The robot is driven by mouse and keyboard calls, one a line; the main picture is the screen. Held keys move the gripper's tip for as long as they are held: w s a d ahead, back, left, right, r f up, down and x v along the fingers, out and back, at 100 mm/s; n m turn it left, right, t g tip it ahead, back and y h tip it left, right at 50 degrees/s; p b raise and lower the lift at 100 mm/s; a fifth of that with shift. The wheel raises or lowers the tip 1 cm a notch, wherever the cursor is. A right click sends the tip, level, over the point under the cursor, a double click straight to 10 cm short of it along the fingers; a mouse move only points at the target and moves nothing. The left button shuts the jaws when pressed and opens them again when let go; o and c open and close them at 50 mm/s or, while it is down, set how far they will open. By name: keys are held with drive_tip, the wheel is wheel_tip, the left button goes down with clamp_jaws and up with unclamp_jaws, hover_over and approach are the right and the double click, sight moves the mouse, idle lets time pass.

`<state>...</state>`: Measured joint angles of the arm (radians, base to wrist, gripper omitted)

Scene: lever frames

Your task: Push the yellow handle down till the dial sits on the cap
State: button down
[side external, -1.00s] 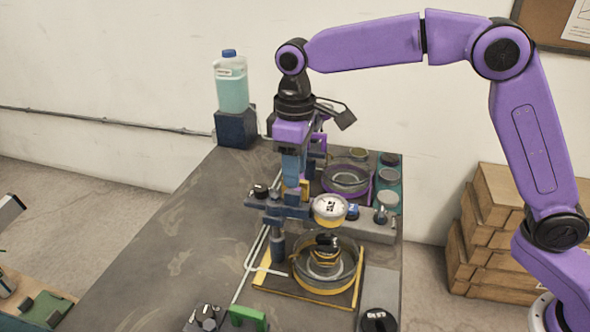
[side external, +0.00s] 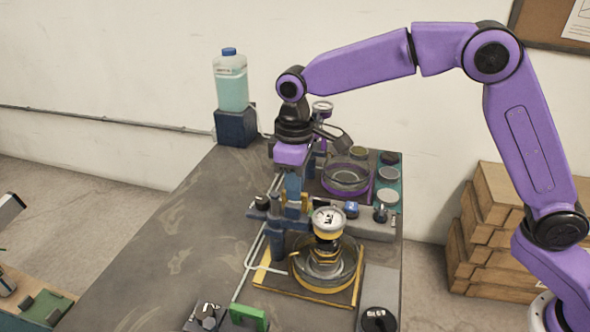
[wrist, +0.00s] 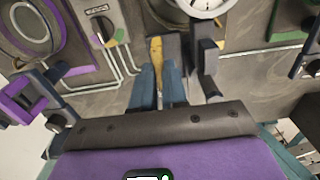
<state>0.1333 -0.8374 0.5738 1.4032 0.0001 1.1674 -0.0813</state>
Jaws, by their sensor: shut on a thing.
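My gripper (side external: 293,203) points down at the lever press, its blue fingers shut on the yellow handle (wrist: 156,52). The wrist view shows the handle between the two fingertips (wrist: 158,75); in the side view the fingers hide most of it. The round white-faced dial (side external: 328,219) has a yellow band and stands right over the dark cap (side external: 327,256), in the yellow-rimmed round dish. Dial and cap look in contact in the side view, but I cannot tell for sure. The dial also shows at the top of the wrist view (wrist: 203,5).
A second, purple-rimmed dish (side external: 346,179) stands behind. A grey control box (side external: 378,229) with knobs lies just right of the press. A blue liquid jug (side external: 231,85) stands at the back left. The table's left part is clear.

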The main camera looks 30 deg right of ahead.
drive_tip(key=shift+f, duration=0.8)
drive_tip(key=c, duration=1.2)
unclamp_jaws()
drive_tip(key=shift+o, duration=0.2)
drive_tip(key=shift+r, duration=0.15)
wheel_tip(320, 180, up, 17)
drive_tip(key=s+d+f+n, duration=0.1)
drive_tip(key=s+d+f, duration=0.4)
drive_tip(key=s, duration=0.5)
drive_tip(key=s+d+f+n, duration=0.1)
drive_tip(key=s+d+f, duration=0.4)
drive_tip(key=s+d, duration=0.4)
drive_tip(key=s+d+f+n, duration=0.1)
drive_tip(key=s+d+f, duration=0.4)
drive_tip(key=s, duration=0.6)
drive_tip(key=shift+s+d+f+n, duration=0.15)
drive_tip(key=shift+d+f+n, duration=0.15)
drive_tip(key=shift+d, duration=0.8)
